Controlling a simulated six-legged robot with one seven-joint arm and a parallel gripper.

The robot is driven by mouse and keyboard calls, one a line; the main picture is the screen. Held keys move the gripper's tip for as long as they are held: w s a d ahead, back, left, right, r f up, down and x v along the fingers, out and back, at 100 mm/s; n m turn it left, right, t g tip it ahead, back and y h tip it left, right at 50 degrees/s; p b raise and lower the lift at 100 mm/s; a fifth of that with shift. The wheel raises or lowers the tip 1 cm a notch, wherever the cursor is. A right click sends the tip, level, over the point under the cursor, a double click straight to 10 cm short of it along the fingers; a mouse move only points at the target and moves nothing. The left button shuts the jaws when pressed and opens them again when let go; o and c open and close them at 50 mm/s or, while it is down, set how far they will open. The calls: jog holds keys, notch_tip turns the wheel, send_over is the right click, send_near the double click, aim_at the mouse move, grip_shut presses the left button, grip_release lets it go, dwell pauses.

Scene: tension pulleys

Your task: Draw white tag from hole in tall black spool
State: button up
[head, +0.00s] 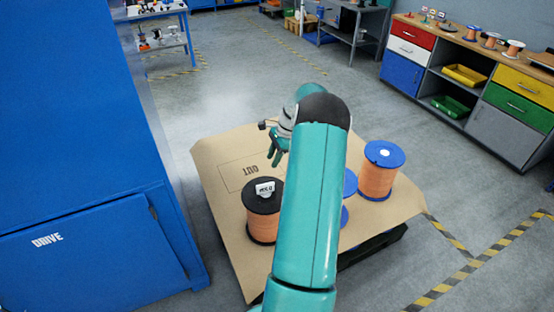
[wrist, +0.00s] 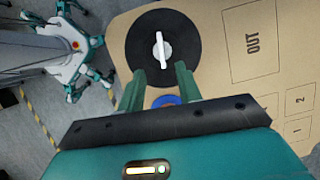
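The tall black spool (head: 262,225) wound with orange stands upright on the brown board, left of my arm in the head view. Its round black top (wrist: 140,45) fills the upper middle of the wrist view. The white tag (head: 265,188) stands up from the spool's centre and carries dark lettering; from above it is a thin white bar (wrist: 162,50). My gripper (wrist: 160,69) is open and empty, its fingertips apart near the spool's lower edge in the wrist view. In the head view, my gripper (head: 276,155) is beyond the spool, partly hidden by my arm.
A blue spool (head: 384,154) stands right of my arm; another blue-flanged spool (head: 349,185) is mostly hidden behind it. The board (head: 225,160) has a bare outlined OUT area (wrist: 252,45). A large blue cabinet (head: 70,140) stands left, drawers (head: 490,90) at back right.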

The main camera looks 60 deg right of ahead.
aim_at(266, 184)
jog(key=shift+m, duration=0.4)
jog(key=x, duration=0.5)
jog(key=d+x, duration=0.1)
jog(key=x, duration=0.3)
jog(key=s+x, duration=0.1)
jog(key=x, duration=0.4)
jog(key=shift+w+d+f, duration=0.1)
jog(key=shift+f, duration=0.6)
jog(key=shift+c, duration=0.2)
grip_shut()
